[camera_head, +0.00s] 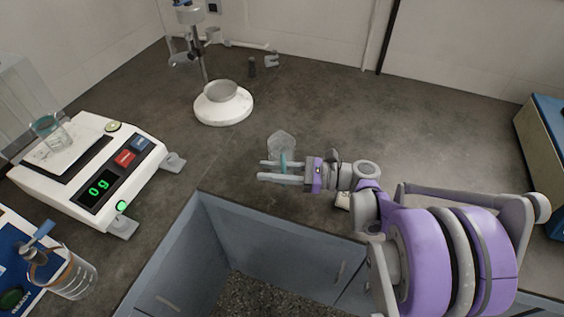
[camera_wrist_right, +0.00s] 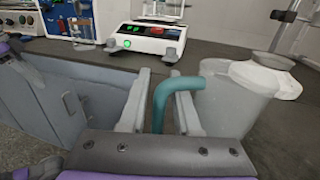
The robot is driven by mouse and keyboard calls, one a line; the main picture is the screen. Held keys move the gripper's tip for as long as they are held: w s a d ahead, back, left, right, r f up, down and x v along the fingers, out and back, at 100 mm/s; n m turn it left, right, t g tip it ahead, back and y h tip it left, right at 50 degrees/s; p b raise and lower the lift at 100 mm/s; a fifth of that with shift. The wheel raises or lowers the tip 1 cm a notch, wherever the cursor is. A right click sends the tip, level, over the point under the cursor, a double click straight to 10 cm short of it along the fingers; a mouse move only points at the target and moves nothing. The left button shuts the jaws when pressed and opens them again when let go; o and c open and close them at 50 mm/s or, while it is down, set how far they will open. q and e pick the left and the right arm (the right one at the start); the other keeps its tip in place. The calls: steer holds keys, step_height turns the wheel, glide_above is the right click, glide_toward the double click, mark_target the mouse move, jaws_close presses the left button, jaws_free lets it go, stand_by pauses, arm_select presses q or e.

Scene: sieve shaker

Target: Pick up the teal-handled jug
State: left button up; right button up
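The jug (camera_head: 281,144) is translucent and pale and stands on the dark counter near the middle of the head view. In the right wrist view its body (camera_wrist_right: 240,92) is at the right, and its teal handle (camera_wrist_right: 188,84) curves in between the fingers. My right gripper (camera_head: 269,171) reaches in from the right, low over the counter, with its fingers pointing left. The fingers are open on either side of the handle, with some gap showing. The lower part of the handle is partly hidden by the fingers. My left gripper is not in view.
A balance (camera_head: 90,165) reading 0 g, with a beaker on its pan, stands at the left. A white round base with a bowl (camera_head: 224,105) stands behind the jug. A grey open bin (camera_head: 190,245) lies in front.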

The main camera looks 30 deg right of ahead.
jaws_close()
stand_by(1.3)
